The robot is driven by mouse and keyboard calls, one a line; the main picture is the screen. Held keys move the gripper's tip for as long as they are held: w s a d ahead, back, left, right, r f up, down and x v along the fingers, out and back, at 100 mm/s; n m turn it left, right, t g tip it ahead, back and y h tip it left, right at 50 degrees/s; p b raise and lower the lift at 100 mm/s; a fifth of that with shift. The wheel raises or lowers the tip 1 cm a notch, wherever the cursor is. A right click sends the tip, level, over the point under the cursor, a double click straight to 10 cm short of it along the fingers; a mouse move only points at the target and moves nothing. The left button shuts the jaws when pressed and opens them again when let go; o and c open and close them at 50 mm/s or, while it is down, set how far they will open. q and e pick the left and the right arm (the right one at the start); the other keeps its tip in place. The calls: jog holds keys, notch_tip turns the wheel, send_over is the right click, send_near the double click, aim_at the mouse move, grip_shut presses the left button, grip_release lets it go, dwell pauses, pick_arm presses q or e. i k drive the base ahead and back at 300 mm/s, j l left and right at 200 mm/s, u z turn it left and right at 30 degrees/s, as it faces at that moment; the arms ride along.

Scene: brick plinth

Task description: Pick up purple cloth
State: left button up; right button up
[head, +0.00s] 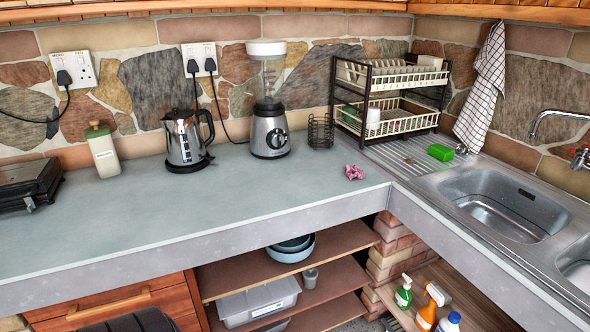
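A small crumpled pink-purple cloth (354,172) lies on the grey countertop (180,215). It sits near the inner corner, close to the front edge and just left of the metal drainboard (405,158). Nothing covers it. Neither of my grippers shows in the head view.
A wire holder (320,132), a blender (268,125) and a kettle (186,140) stand behind and left of the cloth. A dish rack (388,125) stands behind it. A green sponge (440,152) lies by the sink (505,208). The counter's front left is clear.

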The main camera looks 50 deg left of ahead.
aim_at(353, 171)
jog(key=u, duration=1.2)
jog(key=i, duration=0.25)
jog(key=u, duration=0.05)
